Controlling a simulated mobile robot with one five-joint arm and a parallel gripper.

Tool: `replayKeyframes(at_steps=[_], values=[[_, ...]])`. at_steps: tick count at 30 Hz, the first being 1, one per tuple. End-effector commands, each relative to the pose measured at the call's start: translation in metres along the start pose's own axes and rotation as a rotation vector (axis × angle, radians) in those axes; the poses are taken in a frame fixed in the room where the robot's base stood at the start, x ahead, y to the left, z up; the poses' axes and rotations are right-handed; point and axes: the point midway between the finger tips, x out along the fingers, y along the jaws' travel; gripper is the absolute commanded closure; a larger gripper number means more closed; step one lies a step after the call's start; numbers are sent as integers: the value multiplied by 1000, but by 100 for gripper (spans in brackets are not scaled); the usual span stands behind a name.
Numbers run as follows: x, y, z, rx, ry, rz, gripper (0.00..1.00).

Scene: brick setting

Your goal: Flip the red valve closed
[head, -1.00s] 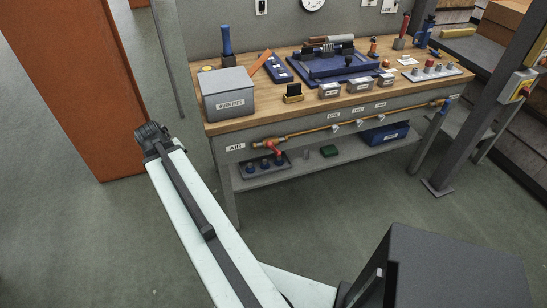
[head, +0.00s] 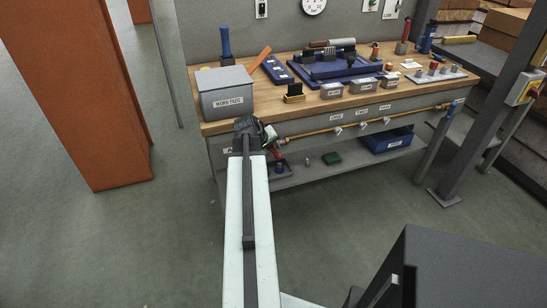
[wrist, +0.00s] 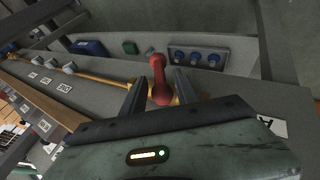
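The red valve (wrist: 158,82) is on the brass-coloured pipe (wrist: 105,78) along the bench's front, near the AIR label. In the wrist view its red handle stands between my two dark fingers, with a gap on each side. My gripper (wrist: 160,80) is open and empty. In the head view my gripper (head: 258,130) is at the bench front, and only a bit of the red valve (head: 277,152) shows beside it; my arm hides the rest. I cannot tell whether the fingers reach far enough to straddle the handle in depth.
The wooden bench top (head: 225,124) holds a grey box (head: 225,98) and several tools. The lower shelf (head: 310,168) carries a blue bin (head: 387,138), a green block (head: 331,158) and a tray of blue-topped parts (wrist: 197,57). An orange pillar (head: 85,90) stands left; open floor lies between.

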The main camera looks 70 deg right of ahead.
Motion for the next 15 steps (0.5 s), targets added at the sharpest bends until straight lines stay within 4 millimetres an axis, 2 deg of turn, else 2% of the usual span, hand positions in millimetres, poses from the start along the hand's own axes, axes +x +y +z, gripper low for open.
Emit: replayKeyframes(at_steps=[1,3,12,15], values=[[18,-3,2,1,0,0,64],[27,-3,1,0,0,0,64],[28,0,0,0,0,-1,64],[28,0,0,0,0,-1,91]])
